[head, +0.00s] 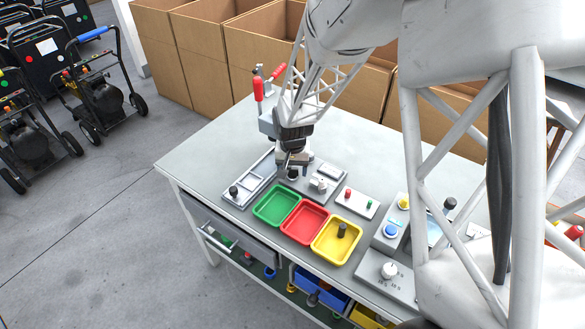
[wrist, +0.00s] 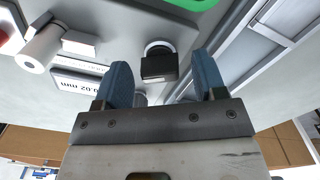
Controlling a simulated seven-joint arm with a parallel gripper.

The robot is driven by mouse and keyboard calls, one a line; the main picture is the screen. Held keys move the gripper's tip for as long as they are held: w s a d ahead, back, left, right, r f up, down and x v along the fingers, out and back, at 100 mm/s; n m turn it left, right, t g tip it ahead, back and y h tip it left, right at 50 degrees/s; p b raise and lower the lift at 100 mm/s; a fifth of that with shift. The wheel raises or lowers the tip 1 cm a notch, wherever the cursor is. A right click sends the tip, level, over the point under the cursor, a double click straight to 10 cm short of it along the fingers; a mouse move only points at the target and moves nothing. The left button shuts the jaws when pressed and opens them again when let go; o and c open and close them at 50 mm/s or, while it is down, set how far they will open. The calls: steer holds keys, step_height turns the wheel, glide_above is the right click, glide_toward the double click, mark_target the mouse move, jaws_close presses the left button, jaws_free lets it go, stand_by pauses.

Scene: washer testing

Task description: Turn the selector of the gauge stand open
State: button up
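The gauge stand is a grey plate (head: 333,187) on the bench with a light knob (head: 319,185). In the wrist view its small display (wrist: 88,84) reads about 0.02 mm upside down, beside a white cylindrical knob (wrist: 43,47). A black-topped post (wrist: 158,63) with a pale round base stands between my fingertips, with a gap on both sides. I cannot tell whether this post or the white knob is the selector. My gripper (head: 292,164) points down over the plate's left end; its blue fingers (wrist: 161,72) are open and empty.
Green (head: 260,219), red (head: 293,236) and yellow (head: 330,263) trays lie in front of the plate; the yellow one holds a dark cylinder (head: 342,230). A grey compartment tray (head: 262,182) is at left, a red-handled clamp (head: 258,88) behind. A panel (head: 371,270) with a white knob is front right.

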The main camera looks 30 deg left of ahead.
steer(key=c, duration=0.9)
steer(key=shift+o, duration=0.2)
steer(key=shift+n, duration=0.4)
steer(key=n, duration=1.1)
steer(key=o, duration=0.9)
